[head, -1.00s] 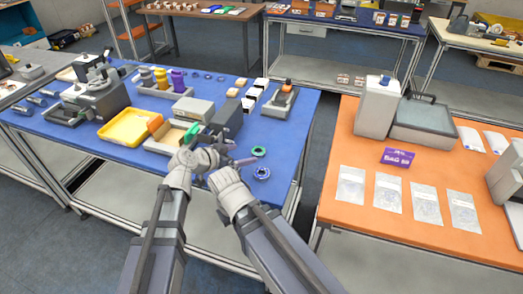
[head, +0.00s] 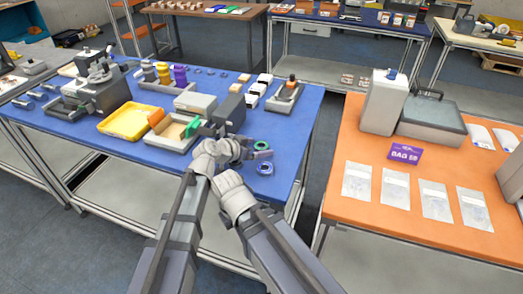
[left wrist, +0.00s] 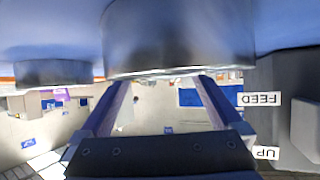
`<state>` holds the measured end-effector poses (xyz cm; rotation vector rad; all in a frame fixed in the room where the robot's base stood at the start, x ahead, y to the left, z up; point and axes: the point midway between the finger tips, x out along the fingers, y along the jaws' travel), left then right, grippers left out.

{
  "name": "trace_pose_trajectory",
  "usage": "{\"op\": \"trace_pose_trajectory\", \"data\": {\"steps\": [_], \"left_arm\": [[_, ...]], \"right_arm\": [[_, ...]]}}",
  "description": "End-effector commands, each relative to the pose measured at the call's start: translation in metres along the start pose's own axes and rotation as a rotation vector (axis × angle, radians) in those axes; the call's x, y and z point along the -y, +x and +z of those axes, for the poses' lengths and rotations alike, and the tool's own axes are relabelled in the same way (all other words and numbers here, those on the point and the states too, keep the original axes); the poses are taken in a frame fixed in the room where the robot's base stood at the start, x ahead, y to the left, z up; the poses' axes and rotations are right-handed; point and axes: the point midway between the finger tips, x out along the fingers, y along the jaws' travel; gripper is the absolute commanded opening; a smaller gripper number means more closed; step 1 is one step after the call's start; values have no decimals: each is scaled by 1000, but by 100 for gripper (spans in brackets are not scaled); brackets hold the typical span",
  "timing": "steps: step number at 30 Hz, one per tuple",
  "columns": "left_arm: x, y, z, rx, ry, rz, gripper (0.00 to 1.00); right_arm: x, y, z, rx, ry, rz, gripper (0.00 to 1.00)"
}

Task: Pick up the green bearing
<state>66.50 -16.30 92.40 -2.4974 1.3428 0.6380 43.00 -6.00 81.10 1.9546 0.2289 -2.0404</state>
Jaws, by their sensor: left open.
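The green bearing (head: 261,145) lies flat near the front right edge of the blue table. A blue bearing (head: 264,168) lies just in front of it. My left gripper (head: 242,151) is open, close to the left of the green bearing. The left wrist view looks inverted; a large grey round body (left wrist: 180,40) fills the space beyond the open fingers (left wrist: 165,80), and a second one (left wrist: 52,73) stands to its left. I cannot tell which bearings these are. My right gripper (head: 232,190) is below the left one; its fingers are not clear.
A yellow tray (head: 103,128), a beige-lined tray (head: 160,144) and a grey machine (head: 228,113) stand left of the bearings. The orange table (head: 400,240) across the gap holds several clear bags. The blue table right of the machine is mostly clear.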

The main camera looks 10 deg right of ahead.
Motion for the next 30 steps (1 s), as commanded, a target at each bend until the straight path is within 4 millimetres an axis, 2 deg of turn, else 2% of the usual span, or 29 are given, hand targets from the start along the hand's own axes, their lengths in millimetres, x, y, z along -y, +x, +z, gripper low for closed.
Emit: {"op": "trace_pose_trajectory", "data": {"steps": [4,30], "left_arm": [[0,-1,0,0,0,0,99],[0,-1,0,0,0,0,1]], "right_arm": [[0,-1,0,0,0,0,0],[0,-1,0,0,0,0,0]]}}
